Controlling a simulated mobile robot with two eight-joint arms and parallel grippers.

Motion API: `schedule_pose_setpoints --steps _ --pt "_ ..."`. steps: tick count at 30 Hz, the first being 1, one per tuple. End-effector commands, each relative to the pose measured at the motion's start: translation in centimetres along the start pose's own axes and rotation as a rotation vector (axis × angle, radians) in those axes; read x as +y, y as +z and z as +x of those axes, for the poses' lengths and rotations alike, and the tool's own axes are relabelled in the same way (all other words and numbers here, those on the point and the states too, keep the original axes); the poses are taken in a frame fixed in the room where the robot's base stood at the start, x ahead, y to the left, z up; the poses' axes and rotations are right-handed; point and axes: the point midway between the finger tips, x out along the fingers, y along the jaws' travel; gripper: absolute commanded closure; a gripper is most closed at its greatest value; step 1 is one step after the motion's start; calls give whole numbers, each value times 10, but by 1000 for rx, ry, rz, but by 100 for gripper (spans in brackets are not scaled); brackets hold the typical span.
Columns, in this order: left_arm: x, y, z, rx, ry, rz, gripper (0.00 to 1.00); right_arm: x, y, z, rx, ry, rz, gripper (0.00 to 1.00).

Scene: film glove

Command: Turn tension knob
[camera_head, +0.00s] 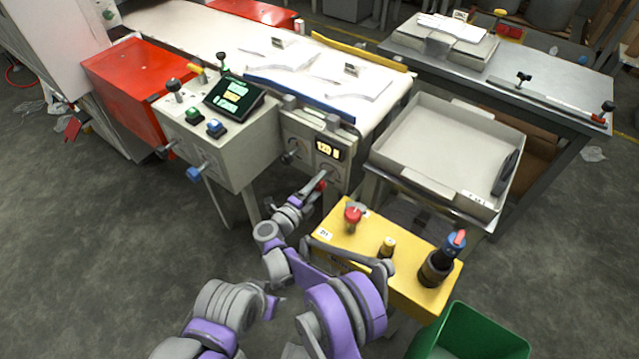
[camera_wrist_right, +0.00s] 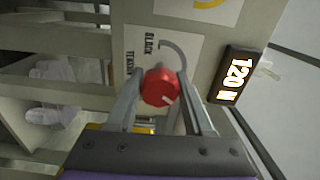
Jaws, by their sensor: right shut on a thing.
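The red tension knob (camera_wrist_right: 160,86) sits between the two fingers of my right gripper (camera_wrist_right: 162,92) in the right wrist view. The gripper is shut on it, one finger on each side. A white pointer line on the knob points to the lower right of that view. A printed plate with a curved scale (camera_wrist_right: 176,48) is behind the knob; its text is partly covered. The display (camera_wrist_right: 231,75) reads 120 N. In the head view my right gripper (camera_head: 318,187) reaches the machine's front panel below the same display (camera_head: 328,149). My left gripper is not visible.
A yellow stand (camera_head: 345,228) with a red button and a dark bottle-like tool is close to my right arm. A grey tray (camera_head: 440,150) is right of the panel, a green bin (camera_head: 470,335) at lower right. A control box (camera_head: 215,150) stands left; open floor lies below it.

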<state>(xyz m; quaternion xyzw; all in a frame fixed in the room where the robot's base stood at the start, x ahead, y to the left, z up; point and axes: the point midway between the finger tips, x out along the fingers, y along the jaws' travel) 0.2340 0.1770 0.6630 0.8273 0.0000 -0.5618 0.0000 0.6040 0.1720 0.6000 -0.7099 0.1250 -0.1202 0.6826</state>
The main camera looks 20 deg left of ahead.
Motion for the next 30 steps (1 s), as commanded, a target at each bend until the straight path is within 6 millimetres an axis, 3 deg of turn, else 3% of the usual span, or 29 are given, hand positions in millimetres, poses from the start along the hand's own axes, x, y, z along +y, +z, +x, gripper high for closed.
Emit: schedule_pose_setpoints --steps 15,30 --pt "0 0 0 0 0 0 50 -2 0 1 -2 -2 375 100" --pt "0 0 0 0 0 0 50 -2 0 1 -2 -2 466 100"
